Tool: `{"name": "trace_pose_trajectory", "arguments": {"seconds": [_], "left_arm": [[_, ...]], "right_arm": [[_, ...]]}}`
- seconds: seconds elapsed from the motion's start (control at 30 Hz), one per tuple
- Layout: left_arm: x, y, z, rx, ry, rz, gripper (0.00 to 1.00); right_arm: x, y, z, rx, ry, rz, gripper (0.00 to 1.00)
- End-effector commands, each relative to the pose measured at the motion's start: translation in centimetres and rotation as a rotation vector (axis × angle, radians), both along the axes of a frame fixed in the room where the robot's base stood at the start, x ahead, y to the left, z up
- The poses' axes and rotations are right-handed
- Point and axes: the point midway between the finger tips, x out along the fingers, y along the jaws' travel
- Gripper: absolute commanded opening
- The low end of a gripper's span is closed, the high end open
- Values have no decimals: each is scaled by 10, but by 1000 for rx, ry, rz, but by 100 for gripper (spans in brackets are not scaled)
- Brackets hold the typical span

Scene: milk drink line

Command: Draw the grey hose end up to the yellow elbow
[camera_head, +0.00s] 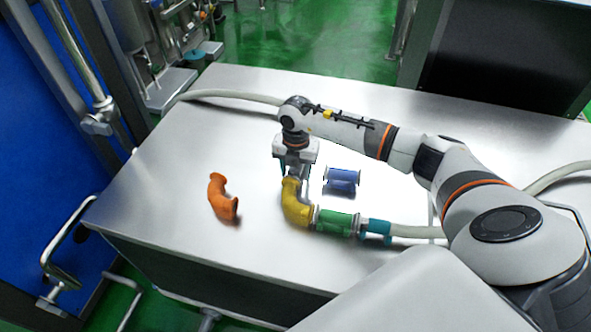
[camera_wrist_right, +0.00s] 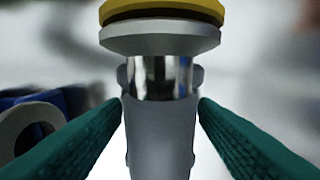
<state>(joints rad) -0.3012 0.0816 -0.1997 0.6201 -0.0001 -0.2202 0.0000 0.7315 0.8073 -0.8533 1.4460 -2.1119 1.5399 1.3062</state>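The yellow elbow (camera_head: 295,205) lies on the steel table, joined on its right to a green pipe piece (camera_head: 334,221). My right gripper (camera_head: 295,168) points down at the elbow's far end. In the right wrist view its teal fingers (camera_wrist_right: 162,105) lie along both sides of the grey hose end (camera_wrist_right: 160,135) and appear shut on it. The hose end's grey flange (camera_wrist_right: 160,38) faces the elbow's yellow rim (camera_wrist_right: 160,12). A dark band lies between them; I cannot tell whether they touch. In the head view the gripper mostly hides the hose end. My left gripper is out of view.
An orange elbow (camera_head: 219,197) lies at the left and a blue spool-shaped piece (camera_head: 341,180) right of the gripper. A teal coupling (camera_head: 375,228) and pale hose (camera_head: 416,232) continue from the green piece. Another pale hose (camera_head: 232,94) crosses the table's back.

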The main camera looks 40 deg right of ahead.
Motion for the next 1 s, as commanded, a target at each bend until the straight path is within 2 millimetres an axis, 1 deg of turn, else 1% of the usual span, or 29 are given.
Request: {"name": "trace_pose_trajectory", "arguments": {"seconds": [0.27, 0.37, 0.47, 0.8, 0.9, 1.0], "left_arm": [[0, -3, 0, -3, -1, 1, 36], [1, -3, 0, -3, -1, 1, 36], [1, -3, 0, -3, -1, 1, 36], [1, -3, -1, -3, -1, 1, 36], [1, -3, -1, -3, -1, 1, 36], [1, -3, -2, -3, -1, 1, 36]], "right_arm": [[0, 0, 0, 0, 0, 0, 58], [0, 0, 4, -1, -1, 0, 58], [1, 0, 17, 0, -3, 0, 58], [1, 0, 87, 0, -4, 0, 58], [0, 0, 103, -1, -2, 0, 58], [0, 0, 113, 0, -1, 0, 58]]}}
